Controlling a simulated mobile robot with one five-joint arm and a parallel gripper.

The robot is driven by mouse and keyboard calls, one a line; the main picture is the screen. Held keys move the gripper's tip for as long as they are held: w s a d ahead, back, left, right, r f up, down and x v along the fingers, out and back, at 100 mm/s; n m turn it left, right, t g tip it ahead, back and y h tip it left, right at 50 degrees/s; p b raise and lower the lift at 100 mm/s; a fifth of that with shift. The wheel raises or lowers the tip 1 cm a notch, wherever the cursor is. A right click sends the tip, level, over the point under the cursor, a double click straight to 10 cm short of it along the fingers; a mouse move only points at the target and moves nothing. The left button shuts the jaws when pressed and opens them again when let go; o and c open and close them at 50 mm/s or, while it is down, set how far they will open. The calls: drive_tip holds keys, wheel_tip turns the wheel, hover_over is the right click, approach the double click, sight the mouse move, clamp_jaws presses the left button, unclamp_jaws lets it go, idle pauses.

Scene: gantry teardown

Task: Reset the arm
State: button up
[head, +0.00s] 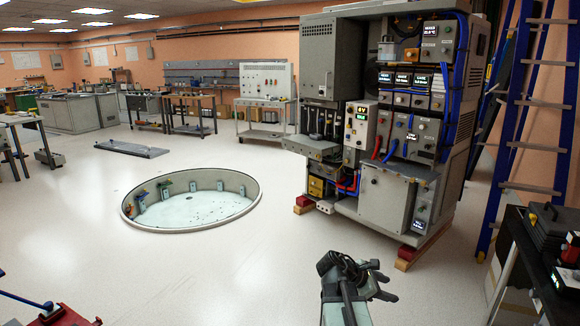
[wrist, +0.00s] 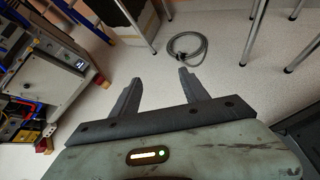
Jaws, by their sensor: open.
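My gripper (wrist: 155,92) shows in the wrist view with its two dark fingers spread apart and nothing between them. In the head view my gripper (head: 372,280) is at the bottom centre, raised above the pale floor, at the end of my arm. It touches nothing that I can see.
A large grey machine cabinet (head: 395,195) stands on red and wooden blocks at the right. A round sunken pit (head: 190,200) lies left of centre. A blue ladder (head: 530,110) leans at the right. A coiled grey cable (wrist: 188,48) lies on the floor. Open floor surrounds the pit.

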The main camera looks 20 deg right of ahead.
drive_tip(key=w+a+f+m+t+y, duration=0.1)
drive_tip(key=w+a+f+m+y, duration=0.2)
drive_tip(key=a, duration=1)
drive_tip(key=w+a+f+t+y, duration=0.1)
drive_tip(key=w+a+f+y, duration=0.2)
drive_tip(key=a, duration=0.9)
drive_tip(key=s+a+f+m+y, duration=0.2)
drive_tip(key=a+m+y, duration=0.1)
drive_tip(key=a+m, duration=0.3)
drive_tip(key=s+a+f+m+y, duration=0.1)
drive_tip(key=a+f+m+y, duration=0.1)
drive_tip(key=a+m, duration=0.5)
wheel_tip(320, 180, up, 17)
drive_tip(key=a+n+p, duration=0.1)
drive_tip(key=n+p, duration=0.1)
drive_tip(key=p, duration=1.5)
drive_tip(key=shift+a+r+g, duration=0.15)
drive_tip(key=shift+a+g, duration=0.05)
drive_tip(key=shift+g, duration=0.2)
drive_tip(key=shift+s, duration=0.1)
